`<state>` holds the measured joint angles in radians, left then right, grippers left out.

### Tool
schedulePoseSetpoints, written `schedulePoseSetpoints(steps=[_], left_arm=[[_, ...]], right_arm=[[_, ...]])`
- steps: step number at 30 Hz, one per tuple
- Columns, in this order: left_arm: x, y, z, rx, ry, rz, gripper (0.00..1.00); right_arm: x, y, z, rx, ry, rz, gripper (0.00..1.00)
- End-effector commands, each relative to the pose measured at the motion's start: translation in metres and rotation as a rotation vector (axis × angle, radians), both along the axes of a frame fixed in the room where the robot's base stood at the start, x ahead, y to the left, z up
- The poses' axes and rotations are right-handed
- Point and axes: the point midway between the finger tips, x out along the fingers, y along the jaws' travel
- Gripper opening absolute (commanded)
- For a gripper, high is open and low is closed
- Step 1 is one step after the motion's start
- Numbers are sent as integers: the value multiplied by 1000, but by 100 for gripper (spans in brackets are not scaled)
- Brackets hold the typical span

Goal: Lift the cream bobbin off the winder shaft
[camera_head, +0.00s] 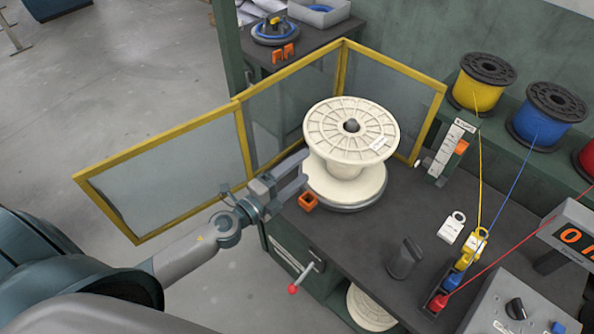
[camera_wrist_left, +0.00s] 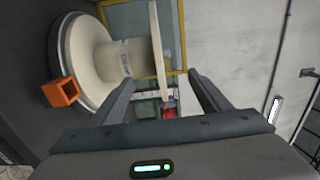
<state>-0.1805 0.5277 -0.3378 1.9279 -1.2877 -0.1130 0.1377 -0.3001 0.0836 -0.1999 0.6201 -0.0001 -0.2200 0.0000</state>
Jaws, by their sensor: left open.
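The cream bobbin (camera_head: 350,130) stands upright on a dark round base on the winder bench, with the dark shaft tip (camera_head: 352,125) showing in its centre hole. It also shows sideways in the left wrist view (camera_wrist_left: 122,58), with its upper flange edge-on between the finger lines. My left gripper (camera_head: 300,168) is open and empty at the bobbin's left side, its fingers pointing at the gap by the upper flange. In the left wrist view, my left gripper's fingers (camera_wrist_left: 160,85) are spread apart. I cannot tell whether a finger touches the bobbin. My right gripper is not in view.
A yellow-framed guard (camera_head: 241,130) stands behind and left of the bobbin. An orange block (camera_head: 308,202) sits by its base. Yellow (camera_head: 480,82) and blue (camera_head: 548,115) spools feed wires across the right side.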

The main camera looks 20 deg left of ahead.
Motion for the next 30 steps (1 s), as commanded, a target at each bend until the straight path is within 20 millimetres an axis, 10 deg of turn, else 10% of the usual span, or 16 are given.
schedulePoseSetpoints(steps=[30], left_arm=[[87, -32, 0, 0, 0, 0, 70]], right_arm=[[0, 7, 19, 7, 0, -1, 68]])
